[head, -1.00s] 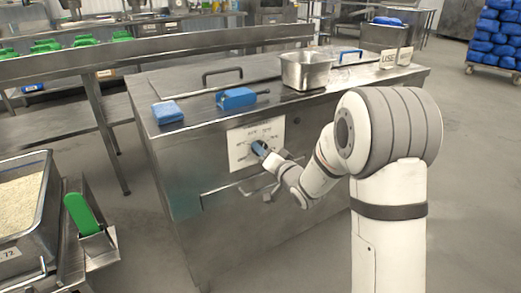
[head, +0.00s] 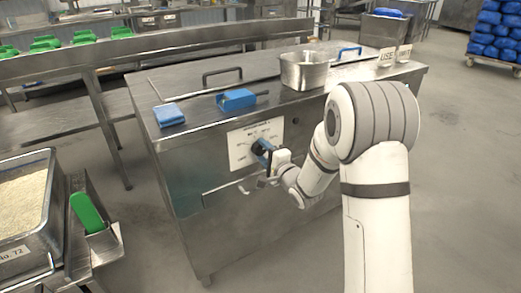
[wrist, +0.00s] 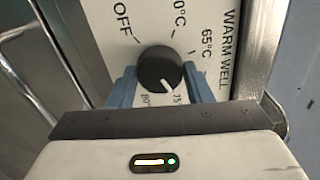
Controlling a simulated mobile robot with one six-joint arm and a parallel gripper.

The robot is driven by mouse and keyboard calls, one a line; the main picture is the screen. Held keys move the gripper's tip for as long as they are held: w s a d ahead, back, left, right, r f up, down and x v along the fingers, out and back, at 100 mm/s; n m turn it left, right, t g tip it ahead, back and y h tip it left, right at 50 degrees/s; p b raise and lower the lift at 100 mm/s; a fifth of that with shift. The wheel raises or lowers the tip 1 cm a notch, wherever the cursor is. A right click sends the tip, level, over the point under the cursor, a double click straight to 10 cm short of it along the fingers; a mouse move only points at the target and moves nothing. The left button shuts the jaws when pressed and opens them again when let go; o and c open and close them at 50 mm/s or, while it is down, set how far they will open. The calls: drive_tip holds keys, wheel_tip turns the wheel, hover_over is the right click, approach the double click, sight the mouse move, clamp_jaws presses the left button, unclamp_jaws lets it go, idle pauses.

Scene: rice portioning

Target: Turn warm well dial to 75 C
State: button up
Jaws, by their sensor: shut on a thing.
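The warm well dial (wrist: 158,68) is a round black knob with a white pointer line, on a white label plate (wrist: 105,42). The plate reads OFF, a partly hidden mark ending in 0°C, 65°C, and 75 and 80 near the lower edge. The pointer line aims down and slightly right, close to the 75. My gripper (wrist: 160,80) has blue fingers shut on the knob, one on each side. In the head view my gripper (head: 266,155) is at the plate (head: 243,149) on the steel cabinet's front; it hides most of the dial there.
A bar handle (head: 225,187) runs below the plate. A rice bin (head: 45,215) stands at left.

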drive_tip(key=shift+s+a+f+m+p, duration=0.15)
drive_tip(key=shift+a+m+p, duration=0.15)
drive_tip(key=shift+m, duration=0.5)
drive_tip(key=o, duration=0.8)
drive_tip(key=shift+o, duration=1)
drive_tip(key=shift+d, duration=0.1)
drive_tip(key=p+v, duration=0.1)
drive_tip(key=v, duration=0.6)
drive_tip(key=shift+s+d, duration=0.2)
drive_tip(key=shift+d, duration=0.05)
